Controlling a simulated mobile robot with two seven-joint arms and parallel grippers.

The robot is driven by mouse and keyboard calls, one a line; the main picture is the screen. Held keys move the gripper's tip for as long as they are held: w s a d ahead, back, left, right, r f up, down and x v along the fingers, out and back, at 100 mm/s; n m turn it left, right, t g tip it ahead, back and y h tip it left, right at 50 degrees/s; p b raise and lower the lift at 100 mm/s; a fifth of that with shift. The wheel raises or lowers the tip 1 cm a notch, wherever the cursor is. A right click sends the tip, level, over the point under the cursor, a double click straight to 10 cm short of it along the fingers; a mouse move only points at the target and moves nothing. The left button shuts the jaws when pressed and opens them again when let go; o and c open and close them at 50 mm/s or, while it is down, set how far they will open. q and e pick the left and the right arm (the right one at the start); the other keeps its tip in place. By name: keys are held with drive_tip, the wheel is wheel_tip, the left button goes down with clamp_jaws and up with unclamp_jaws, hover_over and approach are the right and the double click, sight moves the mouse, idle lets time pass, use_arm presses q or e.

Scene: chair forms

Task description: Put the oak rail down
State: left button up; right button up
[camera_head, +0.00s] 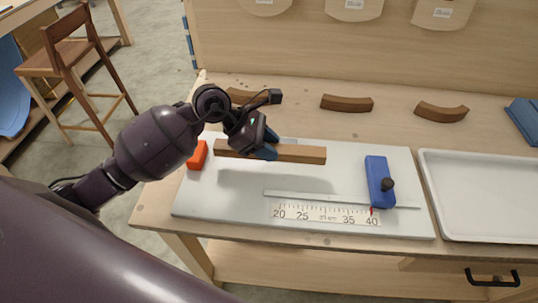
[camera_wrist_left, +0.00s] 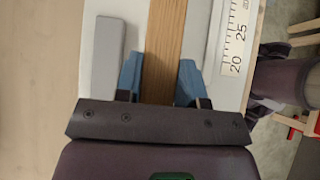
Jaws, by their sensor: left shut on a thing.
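The oak rail (camera_head: 302,155) is a straight light-brown bar. In the left wrist view the rail (camera_wrist_left: 168,40) runs up between the two blue fingertips (camera_wrist_left: 161,78). The rail lies roughly level over the back part of the white measuring board (camera_head: 235,205). A shadow on the board in front of it suggests it is held above the surface. Its left end is close to the orange stop block (camera_head: 197,155); whether they touch is unclear. My right gripper is not in view.
A ruler strip (camera_head: 325,214) marked 20 to 40 lies along the board's front. A blue stop with a black knob (camera_head: 376,175) stands at its right. A white tray (camera_head: 480,232) lies further right. Curved brown pieces (camera_head: 347,103) lie behind the board.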

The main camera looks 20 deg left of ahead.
use_arm(q)
wheel_tip(320, 180, down, 4)
drive_tip(key=shift+r, duration=0.25)
drive_tip(key=shift+f, duration=0.1)
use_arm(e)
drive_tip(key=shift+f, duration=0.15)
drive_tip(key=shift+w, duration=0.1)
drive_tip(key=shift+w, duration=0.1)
use_arm(q)
drive_tip(key=shift+f, duration=0.15)
drive_tip(key=o, duration=1)
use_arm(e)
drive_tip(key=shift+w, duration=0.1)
